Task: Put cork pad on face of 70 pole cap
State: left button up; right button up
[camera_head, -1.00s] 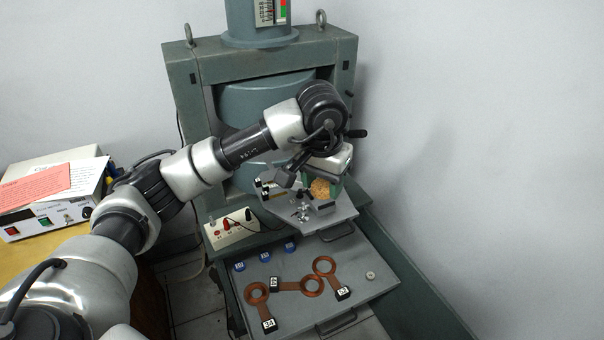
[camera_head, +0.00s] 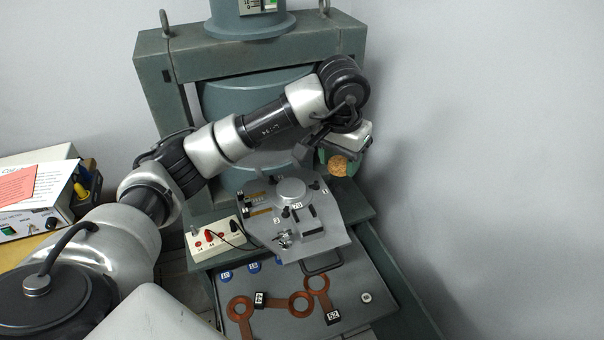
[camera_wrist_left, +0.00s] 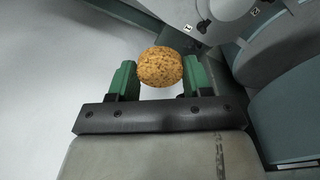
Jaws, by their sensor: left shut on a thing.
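The cork pad (camera_head: 338,166) is a round, speckled brown piece. My left gripper (camera_head: 337,158) is shut on it and holds it in the air, to the right of the grey upper tray. In the left wrist view the cork pad (camera_wrist_left: 160,68) sits between the two green fingers of the left gripper (camera_wrist_left: 158,76). The 70 pole cap (camera_head: 291,189) is a flat round grey disc on the upper tray, with a "70" label at its front. Its upper face looks bare. The right gripper is not in view.
The upper tray (camera_head: 335,235) carries small fittings near the cap. A lower drawer (camera_head: 350,280) holds copper coils (camera_head: 300,303) and blue round pieces (camera_head: 254,267). A white terminal box (camera_head: 215,241) stands left. The large green magnet frame (camera_head: 160,100) rises behind.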

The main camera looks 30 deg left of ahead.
pick_arm(q)
send_over(291, 187)
jog(key=f, duration=0.6)
jog(key=shift+s+f, duration=0.2)
jog(key=shift+f, duration=2)
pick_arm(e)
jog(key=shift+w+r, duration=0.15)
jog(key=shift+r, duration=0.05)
pick_arm(q)
jog(key=shift+f, duration=0.1)
jog(key=o, duration=0.9)
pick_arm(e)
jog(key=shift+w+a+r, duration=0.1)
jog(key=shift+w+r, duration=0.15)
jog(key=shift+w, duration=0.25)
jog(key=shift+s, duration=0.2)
